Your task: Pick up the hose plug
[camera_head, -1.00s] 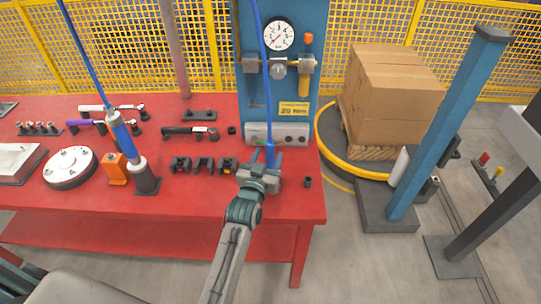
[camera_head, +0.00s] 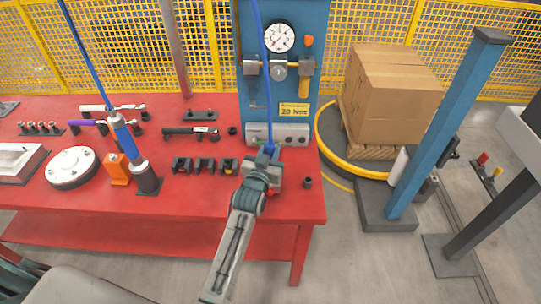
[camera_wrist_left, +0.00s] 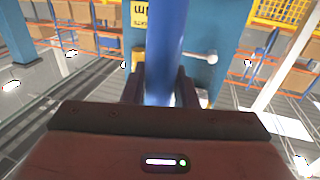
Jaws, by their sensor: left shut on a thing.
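The blue hose plug (camera_head: 269,149) hangs at the lower end of a blue hose (camera_head: 262,60), in front of the blue panel above the table's right end. My left gripper (camera_head: 268,155) is shut on it. The gripper hides the plug's lower part in the head view. In the left wrist view the blue plug (camera_wrist_left: 166,60) stands upright between the two dark fingers of my left gripper (camera_wrist_left: 165,88). My right gripper is not in view.
A grey block with dark ports (camera_head: 290,134) stands at the foot of the gauge panel (camera_head: 282,90), just behind my left gripper. Black holders (camera_head: 204,166) are left of it on the red table (camera_head: 215,200). A small dark cylinder (camera_head: 308,183) stands to the right.

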